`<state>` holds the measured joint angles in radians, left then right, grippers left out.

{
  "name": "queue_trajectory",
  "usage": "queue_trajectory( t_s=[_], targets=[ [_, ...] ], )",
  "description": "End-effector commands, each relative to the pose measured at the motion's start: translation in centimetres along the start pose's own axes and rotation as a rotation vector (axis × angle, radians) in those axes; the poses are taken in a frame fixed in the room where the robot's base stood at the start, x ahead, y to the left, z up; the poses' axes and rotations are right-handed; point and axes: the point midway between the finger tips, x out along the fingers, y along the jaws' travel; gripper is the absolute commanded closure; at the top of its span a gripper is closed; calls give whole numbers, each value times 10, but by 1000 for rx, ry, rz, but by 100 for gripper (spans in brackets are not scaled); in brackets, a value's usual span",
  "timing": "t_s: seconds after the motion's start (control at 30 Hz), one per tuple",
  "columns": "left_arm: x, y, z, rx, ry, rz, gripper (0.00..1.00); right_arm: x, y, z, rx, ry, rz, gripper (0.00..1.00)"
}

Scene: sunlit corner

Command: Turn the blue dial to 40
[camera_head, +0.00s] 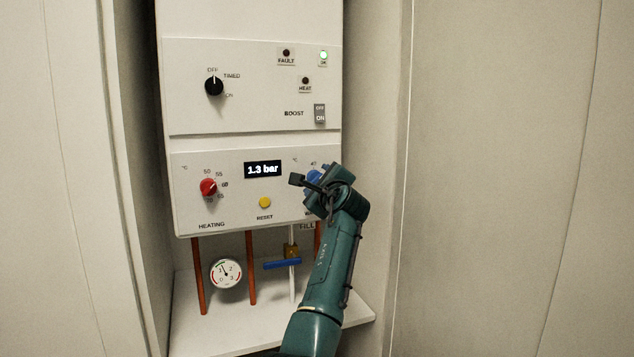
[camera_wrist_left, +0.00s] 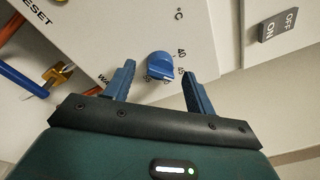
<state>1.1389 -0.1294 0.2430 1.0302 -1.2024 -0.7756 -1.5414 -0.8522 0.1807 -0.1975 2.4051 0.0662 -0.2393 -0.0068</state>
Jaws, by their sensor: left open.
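The blue dial (camera_wrist_left: 160,66) is on the lower panel of a white boiler; in the left wrist view it shows between my open fingers, with small numbers around it. I cannot tell exactly which number it points to. In the head view the blue dial (camera_head: 312,177) is mostly hidden behind my left gripper (camera_head: 318,184). My left gripper (camera_wrist_left: 158,80) is open, one finger on each side of the dial. I cannot tell whether the fingers touch it. My right gripper is not in view.
The boiler front also has a red heating dial (camera_head: 208,187), a yellow reset button (camera_head: 265,203), a display (camera_head: 263,169) reading 1.3 bar, a black knob (camera_head: 214,86) and a boost switch (camera_head: 320,114). Below are copper pipes, a gauge (camera_head: 226,273) and a blue valve handle (camera_head: 282,264).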

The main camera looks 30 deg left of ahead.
Motion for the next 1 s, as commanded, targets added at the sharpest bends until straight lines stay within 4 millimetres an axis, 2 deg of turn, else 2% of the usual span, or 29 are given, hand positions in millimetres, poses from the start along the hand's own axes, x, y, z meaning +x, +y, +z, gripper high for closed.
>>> queue_trajectory(
  t_s=[0.2,0.57,1.0],
  targets=[
    [15,0,0,0,0,0,45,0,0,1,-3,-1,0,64],
    [17,0,0,-1,0,0,46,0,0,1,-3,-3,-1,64],
    [17,1,0,-1,1,1,82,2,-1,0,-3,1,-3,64]
  ],
)
